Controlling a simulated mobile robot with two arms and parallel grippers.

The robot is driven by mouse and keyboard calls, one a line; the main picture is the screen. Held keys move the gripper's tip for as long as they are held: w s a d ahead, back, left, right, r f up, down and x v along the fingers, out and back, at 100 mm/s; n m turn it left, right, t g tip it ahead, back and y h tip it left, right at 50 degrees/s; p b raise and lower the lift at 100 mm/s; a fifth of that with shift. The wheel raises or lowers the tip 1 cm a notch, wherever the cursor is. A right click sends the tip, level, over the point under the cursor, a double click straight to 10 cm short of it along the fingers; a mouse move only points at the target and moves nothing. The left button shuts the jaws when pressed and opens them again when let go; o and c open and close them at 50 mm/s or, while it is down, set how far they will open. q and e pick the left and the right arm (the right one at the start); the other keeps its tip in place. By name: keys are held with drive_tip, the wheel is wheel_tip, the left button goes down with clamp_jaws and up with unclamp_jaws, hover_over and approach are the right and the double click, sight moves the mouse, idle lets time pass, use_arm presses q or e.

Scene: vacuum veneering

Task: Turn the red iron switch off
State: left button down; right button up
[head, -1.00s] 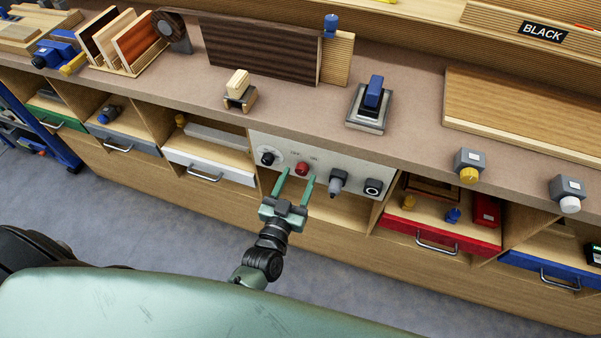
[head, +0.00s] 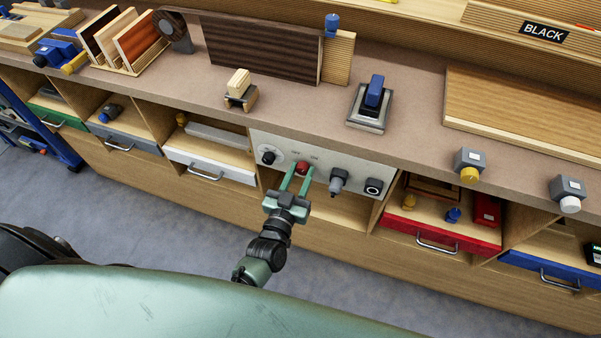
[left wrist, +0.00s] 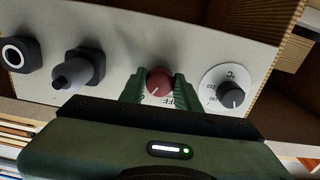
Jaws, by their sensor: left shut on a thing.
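The red iron switch (head: 303,168) is a round red knob on the pale control panel (head: 345,163) under the bench top. My left gripper (head: 300,176) is shut on the red knob, with one green finger on each side of it. In the left wrist view the red knob (left wrist: 159,82) sits between the fingers (left wrist: 160,90), and they cover part of the lettering around it. Part of "OFF" shows beside the knob. My right gripper is not in view.
A black temperature dial (head: 268,157) is left of the switch. A grey plug-like fitting (head: 338,181) and a black round button (head: 373,187) are to the right. A blue-handled iron (head: 374,92) stands on the bench above.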

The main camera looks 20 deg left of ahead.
use_arm(q)
drive_tip(key=n, duration=0.6)
drive_tip(key=n+b, duration=0.1)
drive_tip(key=n, duration=0.4)
idle(0.3)
drive_tip(key=shift+d+n, duration=0.1)
drive_tip(key=shift+n, duration=0.3)
drive_tip(key=c, duration=1)
unclamp_jaws()
drive_tip(key=shift+s, duration=0.15)
drive_tip(key=s+b, duration=0.1)
drive_tip(key=s, duration=0.6)
drive_tip(key=shift+s, duration=0.3)
drive_tip(key=shift+f, duration=0.1)
